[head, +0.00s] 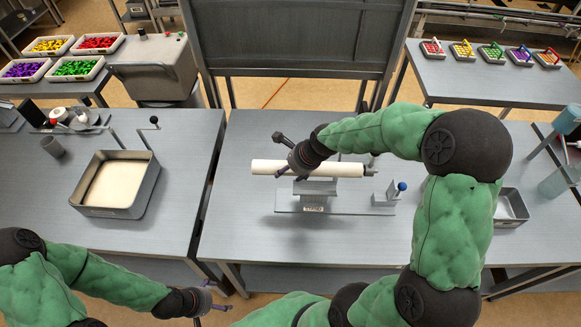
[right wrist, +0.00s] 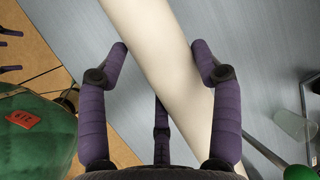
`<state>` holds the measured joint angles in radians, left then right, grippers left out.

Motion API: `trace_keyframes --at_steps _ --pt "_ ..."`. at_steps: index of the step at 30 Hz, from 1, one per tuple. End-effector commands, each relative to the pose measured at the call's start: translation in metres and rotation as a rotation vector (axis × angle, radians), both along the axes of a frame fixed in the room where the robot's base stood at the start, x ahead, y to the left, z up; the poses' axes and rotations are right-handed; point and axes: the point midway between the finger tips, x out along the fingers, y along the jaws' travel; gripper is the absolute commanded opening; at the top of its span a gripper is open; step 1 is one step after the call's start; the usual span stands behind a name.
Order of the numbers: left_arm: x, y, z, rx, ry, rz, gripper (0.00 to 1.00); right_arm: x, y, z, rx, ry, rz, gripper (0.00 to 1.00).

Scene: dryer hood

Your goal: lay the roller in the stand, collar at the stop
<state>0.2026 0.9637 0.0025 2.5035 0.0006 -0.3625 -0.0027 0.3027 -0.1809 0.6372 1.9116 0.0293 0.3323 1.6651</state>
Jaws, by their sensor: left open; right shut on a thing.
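The roller (head: 338,170) is a long cream cylinder with a grey fitting at its right end. It lies roughly level, left to right, over the stand (head: 287,205), a grey base plate with a labelled central block. I cannot tell whether the roller touches the stand. An upright bracket with a blue knob (head: 402,186) stands at the plate's right end. My right gripper (head: 298,165) is shut on the roller left of its middle. In the right wrist view the roller (right wrist: 165,55) passes between the purple fingers. My left gripper (head: 213,295) is open and empty, low before the tables.
A grey tray (head: 154,190) and a small dark cup (head: 53,147) are on the left table. A shallow metal tray (head: 512,208) lies right of the stand, partly behind my right arm. A dark panel (head: 300,40) rises behind. The table's left front is clear.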

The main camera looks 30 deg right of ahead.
Motion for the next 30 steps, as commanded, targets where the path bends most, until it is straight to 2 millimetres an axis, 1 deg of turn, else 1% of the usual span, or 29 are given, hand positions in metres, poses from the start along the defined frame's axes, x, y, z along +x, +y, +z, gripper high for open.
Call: trace_keyframes --at_steps 1,18,24,30 --pt "0.0 0.0 -0.005 0.0 0.0 0.0 0.92 0.001 -0.001 -0.006 -0.001 -0.003 -0.001 0.06" --pt "0.0 0.0 -0.031 0.0 0.0 0.0 0.92 0.001 -0.001 -0.051 -0.001 -0.003 -0.001 0.06" --pt "0.0 0.0 -0.039 0.0 0.0 0.0 0.92 0.001 -0.001 -0.064 -0.001 -0.003 -0.001 0.06" --pt "0.0 0.0 -0.042 0.0 0.0 0.0 0.92 0.001 -0.001 -0.071 -0.001 -0.003 -0.001 0.06"
